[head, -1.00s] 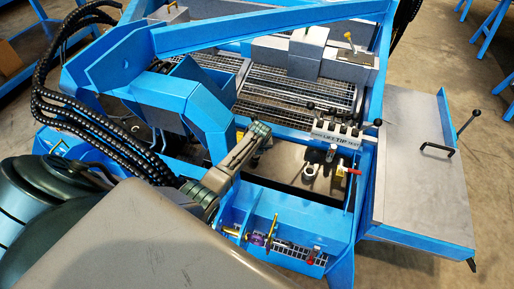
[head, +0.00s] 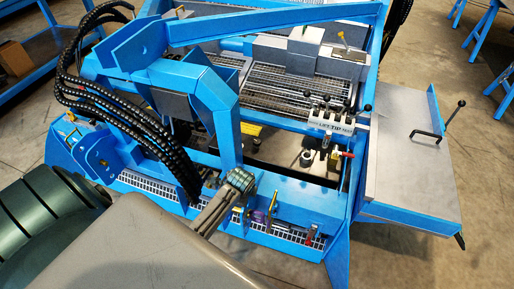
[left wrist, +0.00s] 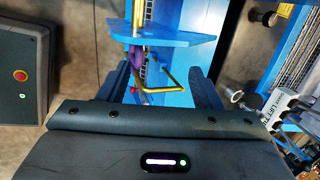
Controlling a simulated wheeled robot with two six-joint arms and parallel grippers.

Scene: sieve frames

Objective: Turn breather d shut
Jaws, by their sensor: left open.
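A row of small fittings sits on the blue front rail of the machine. They include a brass one (head: 236,214), a purple one with brass parts (head: 272,207) and a red-handled one (head: 311,233). No letters are readable, so I cannot tell which is breather d. My left gripper (left wrist: 160,71) is open. In the left wrist view, a bent brass handle (left wrist: 170,83) lies between its fingers, with a purple part (left wrist: 137,55) beside it. No grip on the handle shows. In the head view my left wrist hangs over the front rail and its fingertips are not clear.
A lever block marked LIFT TIP (head: 335,124) stands behind the rail. Black hoses (head: 115,125) hang at the left, close to my arm. A grey side table (head: 415,165) is at the right. A grey box with a red button (left wrist: 20,76) shows in the left wrist view.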

